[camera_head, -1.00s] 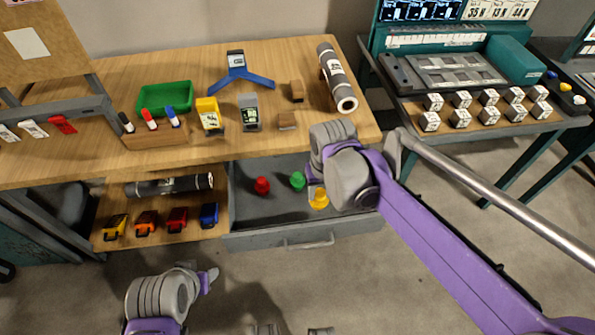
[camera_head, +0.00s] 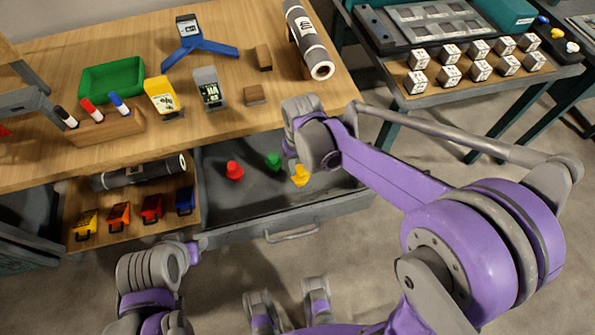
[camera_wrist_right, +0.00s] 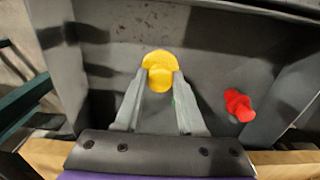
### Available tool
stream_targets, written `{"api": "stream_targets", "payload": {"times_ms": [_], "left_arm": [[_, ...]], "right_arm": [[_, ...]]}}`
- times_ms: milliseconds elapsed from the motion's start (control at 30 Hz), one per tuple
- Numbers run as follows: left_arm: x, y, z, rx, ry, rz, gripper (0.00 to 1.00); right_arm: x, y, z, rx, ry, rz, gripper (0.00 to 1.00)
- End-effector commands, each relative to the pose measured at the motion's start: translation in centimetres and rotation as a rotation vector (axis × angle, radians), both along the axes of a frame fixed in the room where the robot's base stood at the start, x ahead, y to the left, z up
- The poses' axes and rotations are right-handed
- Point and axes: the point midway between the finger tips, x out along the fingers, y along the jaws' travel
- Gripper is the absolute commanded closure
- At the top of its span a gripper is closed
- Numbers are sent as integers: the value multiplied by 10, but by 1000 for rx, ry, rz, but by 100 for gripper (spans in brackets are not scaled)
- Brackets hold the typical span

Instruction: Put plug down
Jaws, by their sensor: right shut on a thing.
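The yellow plug (camera_head: 300,175) is in the open grey drawer (camera_head: 340,204), near its right end. My right gripper (camera_head: 293,168) reaches down into the drawer from the right and partly hides behind its own wrist. In the right wrist view, the fingers (camera_wrist_right: 160,82) are closed on the yellow plug (camera_wrist_right: 159,62). I cannot tell whether the plug touches the drawer floor. The red plug (camera_wrist_right: 238,104) also shows in the right wrist view. My left gripper (camera_head: 197,246) is low at the left, before the drawer; its fingers are unclear.
The wooden table (camera_head: 215,134) above the drawer carries a green tray (camera_head: 112,80), a marker holder (camera_head: 104,136) and a grey roll (camera_head: 308,42). A shelf left of the drawer holds another roll (camera_head: 138,172) and several toy-like blocks. The drawer's front middle is clear.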

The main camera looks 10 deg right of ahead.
Motion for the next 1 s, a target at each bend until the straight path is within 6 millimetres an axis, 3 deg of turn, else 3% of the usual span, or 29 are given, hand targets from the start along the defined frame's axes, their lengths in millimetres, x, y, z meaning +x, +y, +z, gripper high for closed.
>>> {"api": "stream_targets", "payload": {"times_ms": [333,667,700,867,1000], "left_arm": [[-1,0,-7,0,2,0,50],[-1,0,-9,0,3,0,50],[-1,0,-9,0,3,0,50],[-1,0,-8,0,3,0,50],[-1,0,-8,0,3,0,50]], "right_arm": [[0,0,-39,0,0,0,97],[0,0,-42,0,0,0,97],[0,0,-43,0,0,0,60],[0,0,-42,0,-1,0,31],[0,0,-42,0,0,0,31]]}}
